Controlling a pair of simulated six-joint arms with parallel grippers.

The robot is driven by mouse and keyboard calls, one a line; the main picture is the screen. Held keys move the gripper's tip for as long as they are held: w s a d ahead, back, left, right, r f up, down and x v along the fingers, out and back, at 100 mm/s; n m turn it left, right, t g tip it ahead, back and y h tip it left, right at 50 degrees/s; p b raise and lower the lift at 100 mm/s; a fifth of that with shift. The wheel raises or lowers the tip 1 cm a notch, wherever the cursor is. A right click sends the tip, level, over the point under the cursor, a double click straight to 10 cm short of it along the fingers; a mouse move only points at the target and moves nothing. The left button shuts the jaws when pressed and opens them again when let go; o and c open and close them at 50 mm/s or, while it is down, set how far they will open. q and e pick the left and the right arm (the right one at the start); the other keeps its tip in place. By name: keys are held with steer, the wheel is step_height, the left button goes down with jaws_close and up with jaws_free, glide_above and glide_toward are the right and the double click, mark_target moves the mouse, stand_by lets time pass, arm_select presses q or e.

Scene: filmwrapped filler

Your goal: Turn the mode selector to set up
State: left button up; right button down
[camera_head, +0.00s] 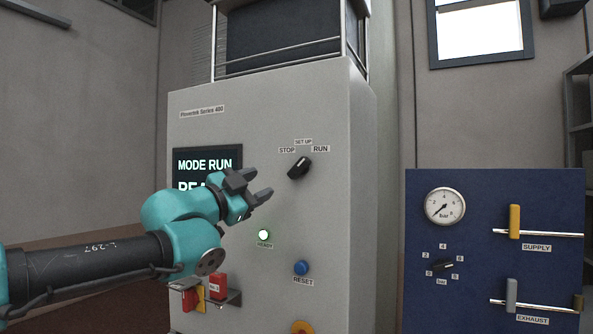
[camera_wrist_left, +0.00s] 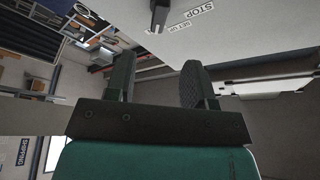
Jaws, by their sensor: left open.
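The mode selector (camera_head: 299,167) is a black knob on the grey cabinet front, with labels STOP, SET UP and RUN around its top. Its pointer tilts up and to the right, toward RUN. The screen (camera_head: 207,165) reads MODE RUN, and my arm covers its lower part. My left gripper (camera_head: 258,185) is open and empty, to the left of the knob and a little below it, apart from it. In the left wrist view the knob (camera_wrist_left: 159,14) shows at the top edge, beyond the open fingers (camera_wrist_left: 158,80). My right gripper is not in view.
A lit READY lamp (camera_head: 263,235) and a blue RESET button (camera_head: 302,268) sit below the knob. A blue panel (camera_head: 480,215) with a gauge and valves stands at the right. The space before the knob is clear.

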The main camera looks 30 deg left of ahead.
mark_target(296, 171)
arm_select(q)
steer(key=x, duration=1.3)
steer(key=shift+f, duration=0.1)
steer(key=shift+c, duration=0.3)
jaws_close()
steer(key=shift+d+n+y, duration=0.1)
steer(key=shift+n+y, duration=0.2)
steer(key=shift+n, duration=0.7)
steer(key=shift+n+t+y, duration=0.7)
steer(key=shift+n+y, duration=0.2)
steer(key=shift+n, duration=1.3)
steer(key=shift+d+n+y, duration=0.1)
steer(key=shift+n+y, duration=0.7)
steer(key=shift+n, duration=0.7)
steer(key=shift+n+y, duration=0.8)
steer(key=shift+n, duration=0.7)
steer(key=shift+f, duration=0.1)
